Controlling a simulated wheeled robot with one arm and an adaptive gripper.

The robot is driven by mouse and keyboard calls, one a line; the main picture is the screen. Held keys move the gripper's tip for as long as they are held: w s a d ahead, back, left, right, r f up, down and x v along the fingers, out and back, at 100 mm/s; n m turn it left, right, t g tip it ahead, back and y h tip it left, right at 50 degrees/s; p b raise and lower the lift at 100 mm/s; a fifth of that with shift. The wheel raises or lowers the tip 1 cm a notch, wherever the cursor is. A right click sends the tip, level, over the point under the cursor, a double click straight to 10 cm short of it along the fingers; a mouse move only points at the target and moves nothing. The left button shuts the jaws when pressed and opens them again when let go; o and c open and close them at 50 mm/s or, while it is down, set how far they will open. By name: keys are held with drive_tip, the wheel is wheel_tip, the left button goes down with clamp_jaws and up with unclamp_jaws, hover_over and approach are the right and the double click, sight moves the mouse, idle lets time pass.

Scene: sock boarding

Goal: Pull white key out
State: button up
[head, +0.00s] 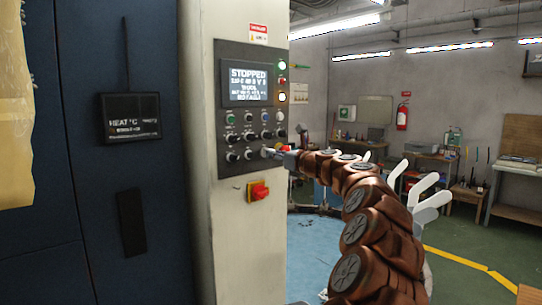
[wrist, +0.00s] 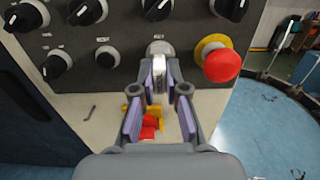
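The white key (wrist: 159,76) stands out from a round key switch (wrist: 160,48) on the dark control panel (wrist: 120,22) in the wrist view. My gripper (wrist: 160,80) has its two fingertips closed against the key's sides, in front of the switch. The key's inner end is hidden in or against the switch. In the head view my gripper (head: 268,153) reaches the lower right of the control panel (head: 226,152). The key is too small and covered to make out there.
A red mushroom button (wrist: 221,65) on a yellow collar is just right of my gripper. Several black knobs (wrist: 56,66) are to the left. A red and yellow switch (head: 257,190) is lower on the cabinet. A display (head: 247,86) reads STOPPED.

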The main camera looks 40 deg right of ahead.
clamp_jaws()
drive_tip(key=shift+s, duration=0.2)
drive_tip(key=shift+s, duration=0.35)
drive_tip(key=shift+s+p, duration=0.6)
drive_tip(key=shift+s, duration=1.1)
drive_tip(key=s+p, duration=0.3)
drive_tip(key=s, duration=1.7)
drive_tip(key=shift+a, duration=0.25)
idle(0.5)
